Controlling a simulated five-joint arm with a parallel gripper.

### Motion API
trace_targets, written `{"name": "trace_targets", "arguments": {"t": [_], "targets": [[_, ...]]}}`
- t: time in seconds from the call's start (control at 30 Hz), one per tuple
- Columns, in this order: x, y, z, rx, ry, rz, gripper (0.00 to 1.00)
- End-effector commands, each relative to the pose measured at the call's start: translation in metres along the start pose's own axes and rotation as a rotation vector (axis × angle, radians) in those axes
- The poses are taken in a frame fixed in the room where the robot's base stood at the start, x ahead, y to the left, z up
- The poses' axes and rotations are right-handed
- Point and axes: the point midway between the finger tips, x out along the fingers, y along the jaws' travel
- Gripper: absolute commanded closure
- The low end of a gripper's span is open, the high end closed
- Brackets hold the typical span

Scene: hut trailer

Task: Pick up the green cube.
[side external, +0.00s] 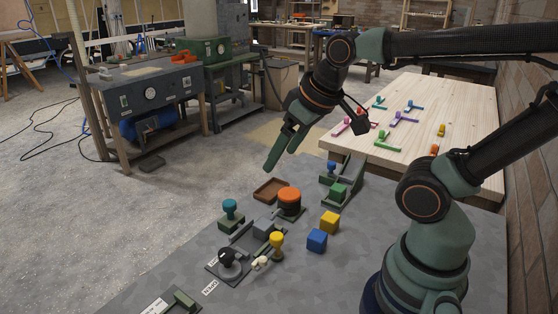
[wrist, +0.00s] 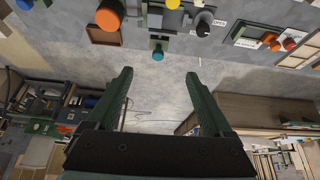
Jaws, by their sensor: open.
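The green cube (side external: 338,191) sits on the grey work surface, in or against a dark green fixture at the right of the row of controls; I cannot tell exactly how it rests there. My gripper (side external: 279,160) is open and empty in the air, above and to the left of the green cube, with its fingers pointing down and left. In the wrist view, my gripper (wrist: 158,76) shows its two green fingers wide apart with nothing between them.
A yellow cube (side external: 330,222) and a blue cube (side external: 317,240) lie in front of the green one. An orange button (side external: 289,197), a brown tray (side external: 269,189) and a teal knob (side external: 230,208) stand to its left. A wooden table (side external: 465,112) is behind.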

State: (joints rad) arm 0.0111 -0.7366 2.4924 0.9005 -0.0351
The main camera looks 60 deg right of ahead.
Motion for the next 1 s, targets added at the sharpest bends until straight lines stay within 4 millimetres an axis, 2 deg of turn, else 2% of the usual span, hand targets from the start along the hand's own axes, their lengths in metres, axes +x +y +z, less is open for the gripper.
{"name": "trace_targets", "arguments": {"t": [0.17,0.47,0.67,0.8,1.0], "targets": [[0.010,0.028,-0.005,-0.174,-0.068,0.031,0.15],[0.037,0.107,-0.002,-0.648,-0.248,0.003,0.15],[0.057,0.162,0.014,-0.955,-0.342,-0.096,0.15],[0.070,0.200,0.033,-1.161,-0.380,-0.195,0.15],[0.085,0.240,0.061,-1.395,-0.385,-0.325,0.15]]}}
